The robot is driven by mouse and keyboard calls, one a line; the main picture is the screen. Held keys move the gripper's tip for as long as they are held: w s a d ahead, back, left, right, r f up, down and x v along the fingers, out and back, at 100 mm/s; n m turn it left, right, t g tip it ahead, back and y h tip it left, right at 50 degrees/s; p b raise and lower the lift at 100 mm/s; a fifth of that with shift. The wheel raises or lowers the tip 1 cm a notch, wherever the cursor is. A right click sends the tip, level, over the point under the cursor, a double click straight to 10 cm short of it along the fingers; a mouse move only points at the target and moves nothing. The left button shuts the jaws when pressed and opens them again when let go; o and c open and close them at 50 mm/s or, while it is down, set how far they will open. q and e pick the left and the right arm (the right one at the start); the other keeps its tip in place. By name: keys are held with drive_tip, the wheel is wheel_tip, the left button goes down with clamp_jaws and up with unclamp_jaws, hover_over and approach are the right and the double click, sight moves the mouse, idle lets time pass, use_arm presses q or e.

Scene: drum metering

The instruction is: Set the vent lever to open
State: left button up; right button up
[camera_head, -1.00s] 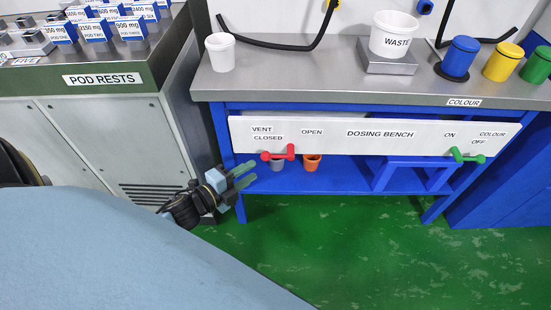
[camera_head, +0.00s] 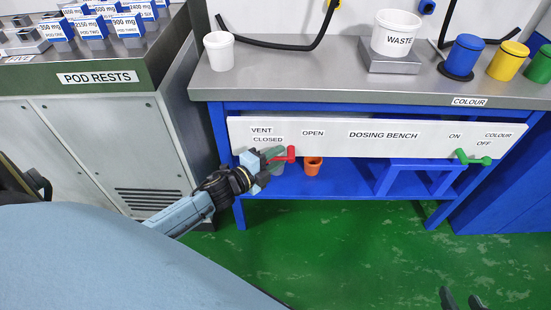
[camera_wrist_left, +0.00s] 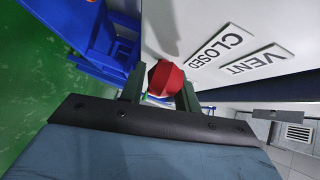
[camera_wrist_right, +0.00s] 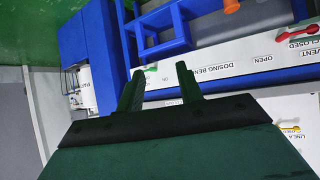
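The red vent lever (camera_head: 290,154) is on the front panel of the dosing bench (camera_head: 384,136), below the VENT labels CLOSED and OPEN. Its crosspiece shows at the right, toward OPEN; its left end, under CLOSED, is hidden by my left gripper (camera_head: 274,156). In the left wrist view a red end of the lever (camera_wrist_left: 166,78) appears between the two fingers, which are apart; contact cannot be told. My right gripper (camera_head: 462,300) is at the bottom right of the head view, open, empty and away from the bench.
A green colour lever (camera_head: 474,158) is on the panel's right. An orange cup (camera_head: 313,165) stands on the blue shelf behind the vent lever. The bench top holds a white cup (camera_head: 219,51), a WASTE tub (camera_head: 396,33) and coloured pots. Green floor in front is clear.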

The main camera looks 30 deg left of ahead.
use_arm(q)
clamp_jaws()
drive_tip(key=shift+a, duration=0.1)
